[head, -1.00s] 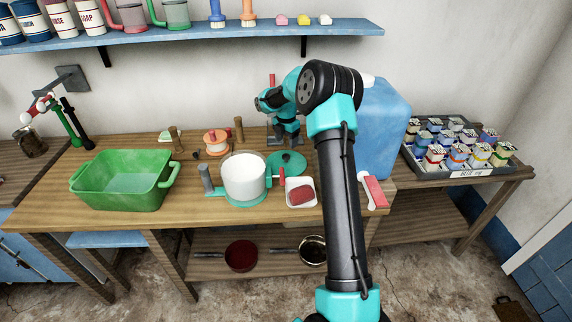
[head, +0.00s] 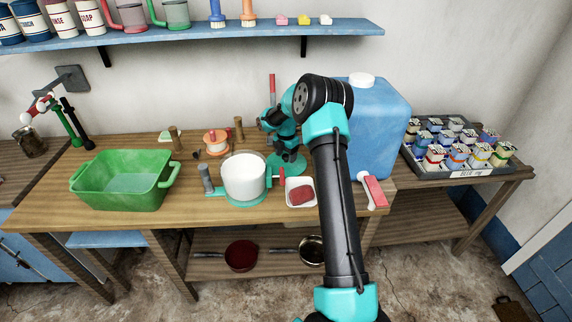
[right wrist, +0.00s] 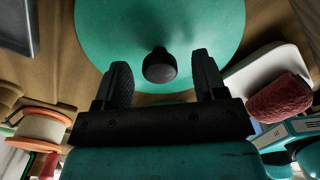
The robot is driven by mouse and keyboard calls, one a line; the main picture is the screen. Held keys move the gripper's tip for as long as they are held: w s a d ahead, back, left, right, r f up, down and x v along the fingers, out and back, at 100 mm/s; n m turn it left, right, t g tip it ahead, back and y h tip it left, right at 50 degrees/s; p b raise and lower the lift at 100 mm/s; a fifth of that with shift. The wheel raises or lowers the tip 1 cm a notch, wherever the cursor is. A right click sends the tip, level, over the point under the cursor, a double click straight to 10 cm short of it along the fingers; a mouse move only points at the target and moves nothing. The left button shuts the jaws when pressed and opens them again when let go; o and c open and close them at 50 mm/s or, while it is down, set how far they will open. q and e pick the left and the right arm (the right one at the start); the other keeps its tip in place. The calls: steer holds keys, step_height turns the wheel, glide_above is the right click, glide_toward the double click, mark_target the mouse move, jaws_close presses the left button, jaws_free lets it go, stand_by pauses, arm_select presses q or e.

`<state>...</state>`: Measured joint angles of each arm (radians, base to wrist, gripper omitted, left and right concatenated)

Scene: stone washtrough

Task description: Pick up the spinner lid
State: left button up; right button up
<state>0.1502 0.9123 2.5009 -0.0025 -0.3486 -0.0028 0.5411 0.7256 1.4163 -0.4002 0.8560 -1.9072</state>
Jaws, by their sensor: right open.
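The spinner lid is a round teal disc with a black knob (right wrist: 160,66), and it lies on the wooden bench. In the head view the lid (head: 290,171) sits just right of the white spinner bowl (head: 243,177), partly hidden by my right gripper (head: 287,154). In the right wrist view the lid (right wrist: 115,30) fills the upper middle. My right gripper (right wrist: 163,74) is open there, its fingers on either side of the knob with gaps on both sides. My left gripper is out of view.
A white dish with a red block (head: 301,193) sits close to the lid's front right. A blue container (head: 375,130) stands to the right behind my arm. A green tub (head: 122,181) is at left. An orange spool (head: 215,143) is behind the bowl.

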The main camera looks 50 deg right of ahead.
mark_target(286, 155)
steer(key=shift+f, duration=0.75)
steer(key=shift+c, duration=0.3)
steer(key=c, duration=1)
step_height(286, 155, up, 10)
steer(key=shift+r, duration=0.1)
steer(key=shift+w, duration=0.1)
